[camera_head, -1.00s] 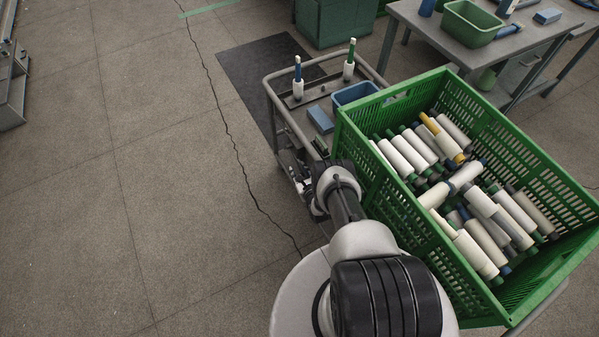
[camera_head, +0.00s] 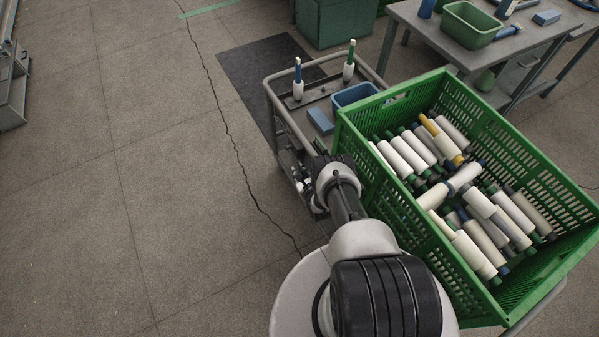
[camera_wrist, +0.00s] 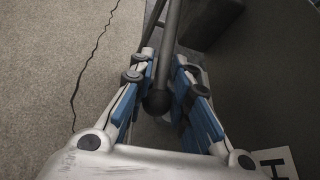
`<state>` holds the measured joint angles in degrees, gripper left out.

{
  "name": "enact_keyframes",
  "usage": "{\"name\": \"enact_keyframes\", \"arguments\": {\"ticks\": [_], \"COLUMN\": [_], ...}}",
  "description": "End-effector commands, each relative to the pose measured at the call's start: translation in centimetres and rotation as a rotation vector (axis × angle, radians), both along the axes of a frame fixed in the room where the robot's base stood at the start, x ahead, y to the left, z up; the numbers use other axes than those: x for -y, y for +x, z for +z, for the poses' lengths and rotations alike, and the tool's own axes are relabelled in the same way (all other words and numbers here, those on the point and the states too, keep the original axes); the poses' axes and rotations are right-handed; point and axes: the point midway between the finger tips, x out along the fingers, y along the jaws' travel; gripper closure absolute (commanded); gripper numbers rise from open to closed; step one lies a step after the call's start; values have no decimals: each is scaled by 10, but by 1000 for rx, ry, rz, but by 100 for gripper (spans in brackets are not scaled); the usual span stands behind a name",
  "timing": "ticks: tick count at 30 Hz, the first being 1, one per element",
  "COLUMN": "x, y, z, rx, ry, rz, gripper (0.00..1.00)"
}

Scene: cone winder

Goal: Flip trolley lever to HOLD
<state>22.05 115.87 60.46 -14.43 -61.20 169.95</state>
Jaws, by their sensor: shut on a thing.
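The trolley lever (camera_wrist: 157,101) is a dark rod with a round ball knob, seen in the wrist view. The rod runs up between the blue-padded fingers of my gripper (camera_wrist: 164,62), which is shut on it. The ball is on the palm side of the fingertips. A white plate (camera_wrist: 272,163) with a black letter H shows at the lower right; the rest of its text is cut off. In the head view my gripper (camera_head: 303,172) is low at the near left side of the grey trolley (camera_head: 290,128). The lever is not discernible there.
The trolley also carries two upright bobbins and a blue bin (camera_head: 354,95). A workbench (camera_head: 440,42) is behind.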

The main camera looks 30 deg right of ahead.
Motion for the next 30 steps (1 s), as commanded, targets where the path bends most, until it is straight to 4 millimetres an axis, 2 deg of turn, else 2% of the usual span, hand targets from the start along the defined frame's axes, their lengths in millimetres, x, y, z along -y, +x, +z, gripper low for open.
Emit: {"name": "enact_keyframes", "arguments": {"ticks": [1, 6, 18, 19, 30], "x": [0, 0, 0, 0, 0], "y": [-1, -7, -12, -12, -11], "z": [11, 24, 23, 23, 24], "rx": [-40, -172, -225, -225, -223], "ry": [0, -5, -6, -6, -7], "rz": [-1, 0, -1, -1, 0], "gripper": [100, 100, 100, 82, 60]}}
